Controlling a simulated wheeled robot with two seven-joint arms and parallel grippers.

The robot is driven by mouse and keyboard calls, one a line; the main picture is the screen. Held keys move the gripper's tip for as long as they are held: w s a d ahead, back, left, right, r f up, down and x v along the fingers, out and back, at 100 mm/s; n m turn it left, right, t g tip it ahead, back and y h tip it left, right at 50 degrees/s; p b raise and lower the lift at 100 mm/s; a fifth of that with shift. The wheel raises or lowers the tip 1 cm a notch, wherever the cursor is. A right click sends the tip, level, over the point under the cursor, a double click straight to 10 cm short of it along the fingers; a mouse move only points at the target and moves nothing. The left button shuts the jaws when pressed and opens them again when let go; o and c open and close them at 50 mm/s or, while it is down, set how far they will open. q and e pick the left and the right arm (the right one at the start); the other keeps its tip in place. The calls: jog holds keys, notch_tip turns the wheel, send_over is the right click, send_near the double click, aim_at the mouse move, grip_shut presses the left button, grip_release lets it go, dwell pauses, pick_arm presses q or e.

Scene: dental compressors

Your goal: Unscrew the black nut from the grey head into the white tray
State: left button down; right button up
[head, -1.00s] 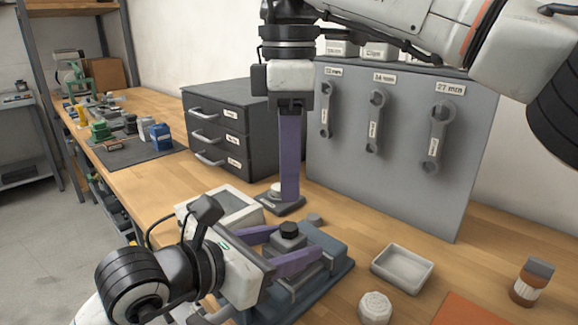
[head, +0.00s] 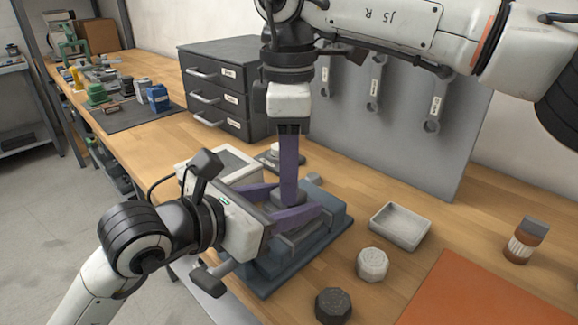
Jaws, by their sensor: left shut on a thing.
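The grey head (head: 289,196) sits on a blue-grey base on the bench. My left gripper (head: 290,202) comes in from the left, its purple fingers shut on the head from both sides. My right gripper (head: 289,203) points straight down from above, its purple fingers reaching the top of the head. They cover the black nut, which I cannot see now. The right fingers line up in this view, so their opening is hidden. The white tray (head: 425,241) lies to the right of the base, looking empty.
A pale knobbed cap (head: 373,264) and a dark round cap (head: 333,306) stand in front of the tray. A grey tool panel (head: 455,150) and dark drawers (head: 225,75) stand behind.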

grip_shut()
jog(key=n, duration=1.2)
jog(key=shift+n, duration=0.4)
jog(key=n, duration=0.6)
jog(key=shift+n, duration=0.3)
jog(key=n, duration=0.8)
jog(key=shift+n, duration=0.4)
jog(key=n, duration=0.6)
jog(key=shift+r+n, duration=0.1)
jog(key=shift+n, duration=0.2)
jog(key=n, duration=1.9)
jog(key=shift+d, duration=0.1)
jog(key=shift+r, duration=0.15)
